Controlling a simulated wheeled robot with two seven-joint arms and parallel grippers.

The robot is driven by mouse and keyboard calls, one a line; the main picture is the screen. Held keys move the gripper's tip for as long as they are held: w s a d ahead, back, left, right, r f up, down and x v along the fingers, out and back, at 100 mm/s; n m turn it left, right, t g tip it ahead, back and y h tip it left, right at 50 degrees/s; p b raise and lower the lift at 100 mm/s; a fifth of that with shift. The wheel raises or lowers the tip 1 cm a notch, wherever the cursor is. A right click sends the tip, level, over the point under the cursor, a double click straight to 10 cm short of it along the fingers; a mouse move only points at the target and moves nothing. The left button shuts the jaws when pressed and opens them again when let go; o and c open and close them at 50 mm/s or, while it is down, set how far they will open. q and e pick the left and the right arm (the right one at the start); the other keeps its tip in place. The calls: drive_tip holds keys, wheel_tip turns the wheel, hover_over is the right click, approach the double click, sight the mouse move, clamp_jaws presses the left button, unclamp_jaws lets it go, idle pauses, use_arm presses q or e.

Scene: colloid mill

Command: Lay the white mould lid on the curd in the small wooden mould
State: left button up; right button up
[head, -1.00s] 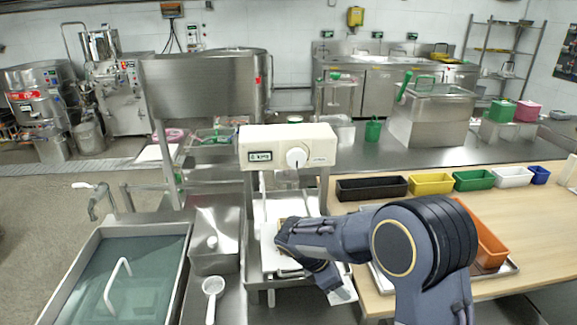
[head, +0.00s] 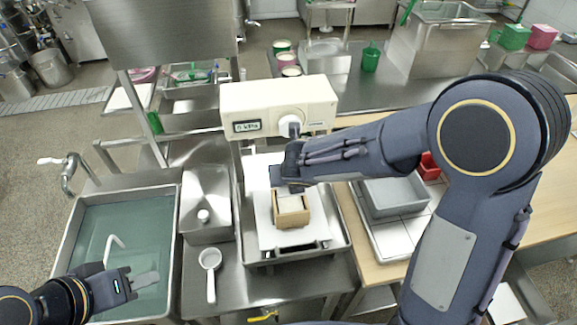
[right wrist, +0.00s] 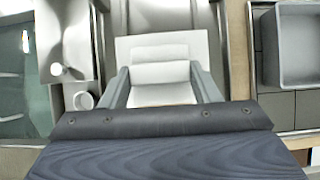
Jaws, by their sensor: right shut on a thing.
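The small wooden mould (head: 292,219) stands on a white board (head: 262,225) in the press tray, with a pale surface inside its rim. I cannot tell there whether that is curd or lid. My right gripper (head: 291,184) is at the mould's far side, close above its rim. In the right wrist view its two fingers (right wrist: 163,76) are shut on a white block, apparently the white mould lid (right wrist: 160,72). The wood of the mould does not show there. My left gripper (head: 138,283) is over the sink's near edge, its jaw opening unclear.
A water-filled sink (head: 120,225) and a white ladle (head: 210,270) are to the left.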

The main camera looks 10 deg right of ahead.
drive_tip(key=shift+s+f+b, duration=0.25)
drive_tip(key=shift+f+b, duration=0.2)
wheel_tip(320, 180, down, 2)
drive_tip(key=shift+w+f+b, duration=0.1)
drive_tip(key=shift+w+b, duration=0.05)
drive_tip(key=shift+b, duration=0.9)
drive_tip(key=shift+f+b, duration=1.05)
drive_tip(key=shift+f, duration=0.1)
drive_tip(key=shift+f+b, duration=0.55)
drive_tip(key=shift+f, duration=0.15)
drive_tip(key=o, duration=1.5)
drive_tip(key=shift+r, duration=0.15)
